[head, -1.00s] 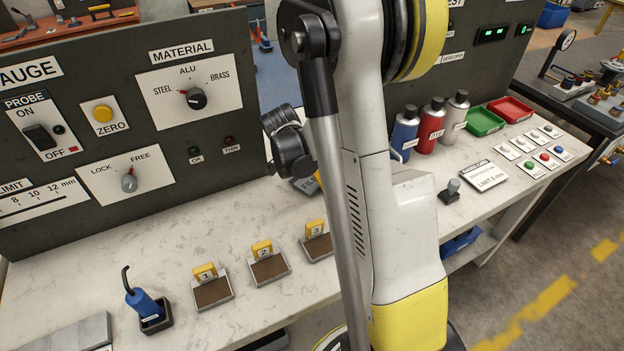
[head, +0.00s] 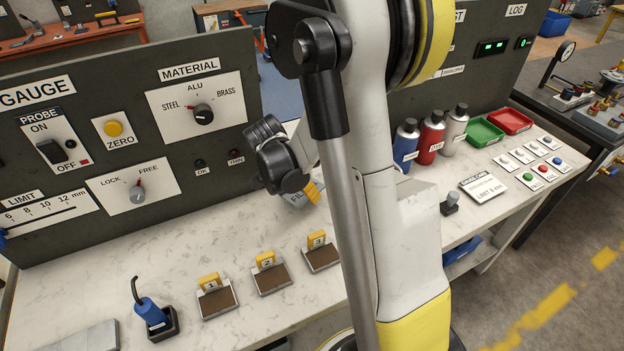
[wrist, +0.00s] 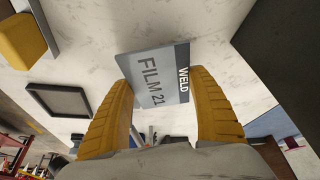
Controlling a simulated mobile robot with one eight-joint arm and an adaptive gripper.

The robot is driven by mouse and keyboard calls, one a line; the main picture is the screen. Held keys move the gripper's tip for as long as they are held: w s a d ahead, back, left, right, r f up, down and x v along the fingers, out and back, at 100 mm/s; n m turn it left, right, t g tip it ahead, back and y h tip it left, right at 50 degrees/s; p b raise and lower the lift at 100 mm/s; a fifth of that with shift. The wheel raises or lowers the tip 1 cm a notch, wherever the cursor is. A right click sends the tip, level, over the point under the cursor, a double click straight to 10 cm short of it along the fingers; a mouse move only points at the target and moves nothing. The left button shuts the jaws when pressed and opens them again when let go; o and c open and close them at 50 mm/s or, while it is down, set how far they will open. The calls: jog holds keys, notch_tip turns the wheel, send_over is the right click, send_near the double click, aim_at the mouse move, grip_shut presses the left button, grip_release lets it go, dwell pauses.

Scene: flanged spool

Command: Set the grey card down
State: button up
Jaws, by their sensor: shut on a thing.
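The grey card (wrist: 152,78), marked FILM 21 and WELD, is between the two yellow fingers of my gripper (wrist: 165,105) in the wrist view. The fingers are shut on its sides. In the head view part of the card (head: 297,198) shows beside my gripper (head: 312,192), in front of the gauge panel and over the white bench. My arm hides part of the gripper there. I cannot tell whether the card touches the bench top.
Plates with yellow number tags 1 (head: 217,300), 2 (head: 271,277) and 3 (head: 321,255) stand on the bench (head: 190,258). An empty dark-framed tray (wrist: 60,101) shows in the wrist view. A blue probe (head: 151,312) stands at front left. Bottles (head: 431,138) stand at right.

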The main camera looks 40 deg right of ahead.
jog(key=a, duration=0.4)
jog(key=s+a+p, duration=0.1)
jog(key=a, duration=0.3)
jog(key=a+p, duration=0.1)
jog(key=a, duration=0.4)
jog(key=shift+s, duration=0.4)
